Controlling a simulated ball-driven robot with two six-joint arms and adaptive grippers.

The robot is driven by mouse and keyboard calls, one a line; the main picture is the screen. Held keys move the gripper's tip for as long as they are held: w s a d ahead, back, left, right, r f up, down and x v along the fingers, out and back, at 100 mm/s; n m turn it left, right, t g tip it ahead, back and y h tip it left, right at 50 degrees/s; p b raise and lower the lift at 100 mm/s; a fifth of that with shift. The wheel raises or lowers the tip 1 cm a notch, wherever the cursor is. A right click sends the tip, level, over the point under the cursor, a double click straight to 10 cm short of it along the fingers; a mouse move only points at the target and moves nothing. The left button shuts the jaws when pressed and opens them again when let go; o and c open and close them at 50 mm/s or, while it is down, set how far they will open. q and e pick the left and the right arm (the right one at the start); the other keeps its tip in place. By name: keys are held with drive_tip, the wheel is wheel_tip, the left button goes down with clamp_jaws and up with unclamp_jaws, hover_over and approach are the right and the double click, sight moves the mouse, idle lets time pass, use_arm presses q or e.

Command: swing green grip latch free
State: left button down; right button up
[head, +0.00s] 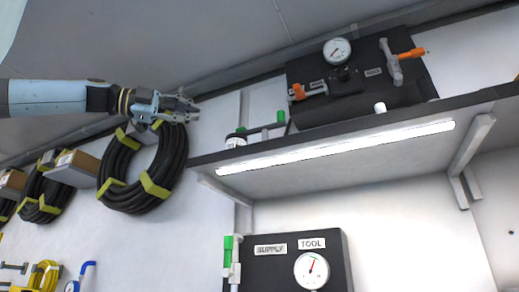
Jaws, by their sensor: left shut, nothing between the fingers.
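My left gripper (190,107) reaches in from the left at the upper left, in front of the coiled black hoses. Its fingers are shut with nothing between them. A green grip (228,248) stands upright at the left edge of the lower dark panel (265,272), below and right of the gripper and well apart from it. More small green parts (281,117) show behind the left end of the shelf; their lower portions are hidden by the shelf edge. I cannot tell which green part is the latch. My right gripper is not in view.
A shelf (350,160) with a lit strip juts from the wall. Above it is a dark panel (355,85) with a gauge (337,51) and orange-gripped levers (411,53). Black hose coils (143,190) hang at left. The white wall between coils and lower panel is clear.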

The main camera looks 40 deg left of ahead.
use_arm(q)
drive_tip(key=shift+s+d, duration=0.1)
drive_tip(key=shift+d, duration=0.45)
drive_tip(key=shift+r, duration=0.1)
drive_tip(key=p+x, duration=0.3)
drive_tip(key=x, duration=0.1)
drive_tip(key=a+p+x, duration=0.1)
drive_tip(key=p+x, duration=0.2)
drive_tip(key=x, duration=0.1)
drive_tip(key=w+p+x, duration=0.1)
drive_tip(key=p+x, duration=0.2)
drive_tip(key=x, duration=0.1)
drive_tip(key=shift+s+a, duration=0.1)
drive_tip(key=shift+a, duration=0.15)
drive_tip(key=shift+w+a+p, duration=0.15)
drive_tip(key=shift+w+p, duration=0.35)
drive_tip(key=shift+w, duration=0.15)
